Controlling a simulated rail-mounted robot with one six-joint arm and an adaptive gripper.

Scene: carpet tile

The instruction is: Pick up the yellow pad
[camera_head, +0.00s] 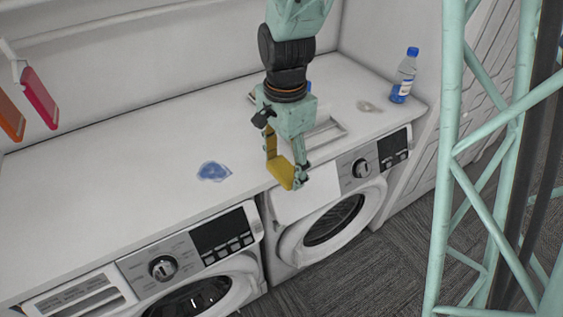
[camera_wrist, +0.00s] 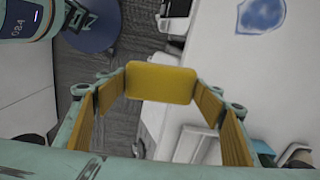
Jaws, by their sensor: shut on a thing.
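The yellow pad (camera_head: 281,172) is a flat yellow block with rounded corners, held up near the counter's front edge, above the right washing machine. In the wrist view the yellow pad (camera_wrist: 160,83) spans the gap between my two fingertips, its broad face toward the camera. My gripper (camera_head: 286,175) is shut on it, one finger at each end, and points downward. My gripper's fingers also show in the wrist view (camera_wrist: 161,88), with yellow ribbed inner faces. The pad appears clear of the counter, though the exact height is hard to tell.
A blue patch (camera_head: 213,171) lies on the white counter (camera_head: 120,150). A bottle (camera_head: 404,75) stands at the counter's right end, near a small clear item (camera_head: 368,106). A white frame (camera_head: 325,133) lies behind my gripper. Two washing machines stand underneath; grey carpet (camera_head: 345,270) is in front.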

